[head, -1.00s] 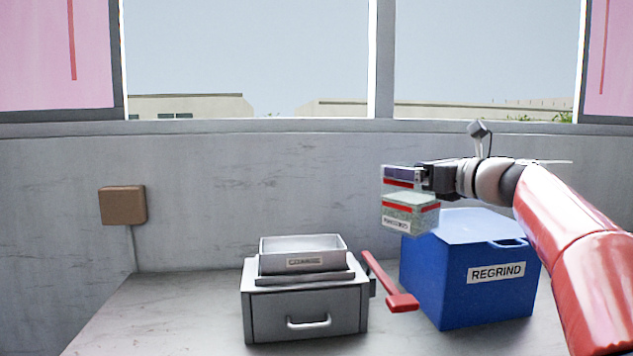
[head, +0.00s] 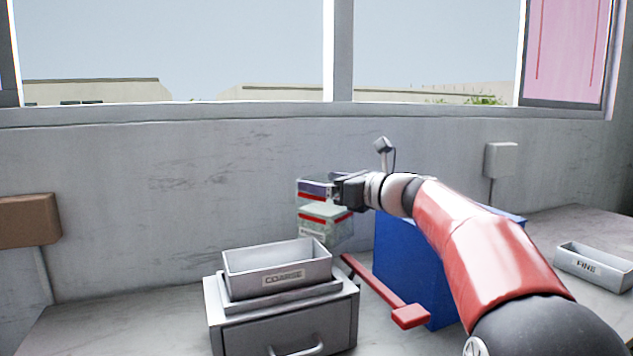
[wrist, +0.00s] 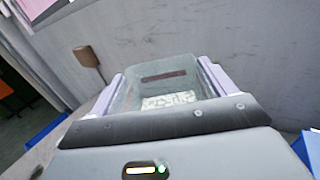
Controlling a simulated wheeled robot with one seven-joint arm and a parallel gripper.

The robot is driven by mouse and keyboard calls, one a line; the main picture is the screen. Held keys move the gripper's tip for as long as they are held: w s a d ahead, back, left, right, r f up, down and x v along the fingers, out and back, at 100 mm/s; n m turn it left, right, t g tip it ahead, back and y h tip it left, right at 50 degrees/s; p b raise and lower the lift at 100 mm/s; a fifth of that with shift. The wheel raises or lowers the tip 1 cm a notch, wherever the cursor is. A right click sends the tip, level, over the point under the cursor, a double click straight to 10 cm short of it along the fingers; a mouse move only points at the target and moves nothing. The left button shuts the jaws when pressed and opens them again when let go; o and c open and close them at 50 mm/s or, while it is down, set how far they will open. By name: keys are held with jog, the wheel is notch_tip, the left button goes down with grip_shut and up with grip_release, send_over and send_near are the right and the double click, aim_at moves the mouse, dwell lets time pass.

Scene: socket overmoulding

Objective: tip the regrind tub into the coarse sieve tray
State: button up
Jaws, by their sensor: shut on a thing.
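My gripper (head: 318,189) is shut on the regrind tub (head: 325,222), a small clear, greenish tub with a red stripe and a white label. The tub looks about upright, held in the air behind and right of the coarse sieve tray. In the wrist view, the tub (wrist: 150,100) sits between two pale purple fingers, with pale speckled matter low in it. The coarse sieve tray (head: 245,272) is a grey open tray labelled COARSE, on top of a grey drawer unit (head: 283,335). It looks empty, though its floor is partly hidden.
A red lever (head: 378,286) sticks out beside the drawer unit, between it and a blue bin (head: 395,245) partly hidden by my arm. A tray labelled FINE (head: 597,268) stands at the far right. A wall with boxes and windows lies behind.

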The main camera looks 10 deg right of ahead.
jog(key=shift+s+a+f+n, duration=0.2)
jog(key=shift+s+a+n, duration=0.5)
jog(key=shift+n, duration=0.2)
jog(key=shift+s+a+f+n, duration=0.2)
jog(key=shift+s+a+n, duration=0.5)
jog(key=shift+n, duration=0.2)
jog(key=shift+s+a+f+n, duration=0.2)
jog(key=shift+s+a+n, duration=0.5)
jog(key=shift+n, duration=0.2)
jog(key=s+n, duration=0.1)
jog(key=a+n, duration=0.1)
jog(key=n, duration=0.1)
jog(key=shift+s+a, duration=0.3)
jog(key=shift+s, duration=0.05)
jog(key=s+a+n+b, duration=0.1)
jog(key=n+b, duration=0.3)
jog(key=s+a+r+n+b, duration=0.1)
jog(key=n+b, duration=0.3)
jog(key=s+a+r+n+b, duration=0.1)
jog(key=s+n+b, duration=0.1)
jog(key=n+b, duration=0.2)
jog(key=shift+a, duration=0.4)
jog(key=shift+n, duration=0.3)
jog(key=shift+r, duration=0.1)
